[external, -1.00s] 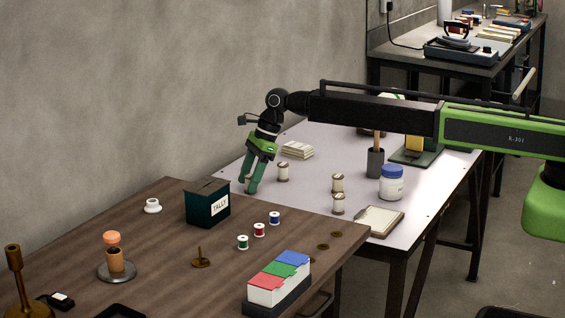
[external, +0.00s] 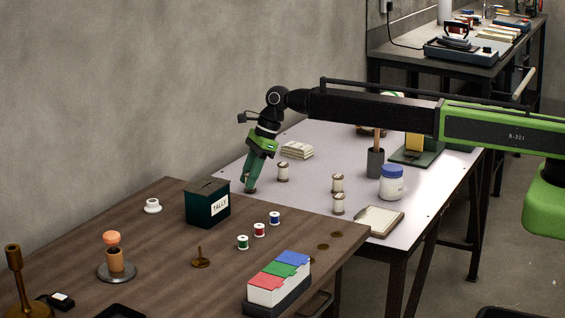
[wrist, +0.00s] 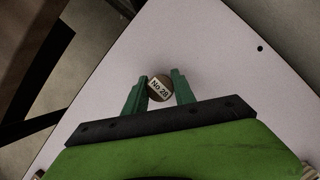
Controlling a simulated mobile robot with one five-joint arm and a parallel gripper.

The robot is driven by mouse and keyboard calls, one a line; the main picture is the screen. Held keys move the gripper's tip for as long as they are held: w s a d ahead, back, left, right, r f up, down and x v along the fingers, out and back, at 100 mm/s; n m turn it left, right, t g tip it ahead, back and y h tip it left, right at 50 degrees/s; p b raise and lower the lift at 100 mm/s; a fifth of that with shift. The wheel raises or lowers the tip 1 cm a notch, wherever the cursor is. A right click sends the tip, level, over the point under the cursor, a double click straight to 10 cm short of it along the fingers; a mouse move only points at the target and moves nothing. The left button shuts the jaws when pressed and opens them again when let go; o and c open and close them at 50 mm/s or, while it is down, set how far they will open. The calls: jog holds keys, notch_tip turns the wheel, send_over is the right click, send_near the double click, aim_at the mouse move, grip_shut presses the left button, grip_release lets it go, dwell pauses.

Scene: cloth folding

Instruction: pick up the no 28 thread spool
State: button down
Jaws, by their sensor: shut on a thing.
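The no 28 thread spool (wrist: 159,88) shows in the wrist view with its "No 28" label facing up, between the two green fingers. My gripper (wrist: 160,88) is shut on it, one finger on each side. In the external view my gripper (external: 250,188) points down at the left corner of the white table (external: 310,200). The spool is mostly hidden there behind the fingers. I cannot tell if it still touches the table.
A dark green TALLY box (external: 208,204) stands close on the brown table (external: 170,230). A paper stack (external: 297,150) lies behind.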

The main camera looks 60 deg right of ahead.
aim_at(247, 173)
jog(key=p+v, duration=0.2)
jog(key=v, duration=0.1)
jog(key=p+v, duration=0.2)
jog(key=shift+w+a+r, duration=0.15)
jog(key=shift+w+a, duration=0.05)
jog(key=shift+w, duration=0.2)
jog(key=s+d+r+p, duration=0.3)
jog(key=d+r+p, duration=0.2)
jog(key=d, duration=0.5)
jog(key=shift+s+r+p, duration=0.25)
jog(key=shift+s+p, duration=0.05)
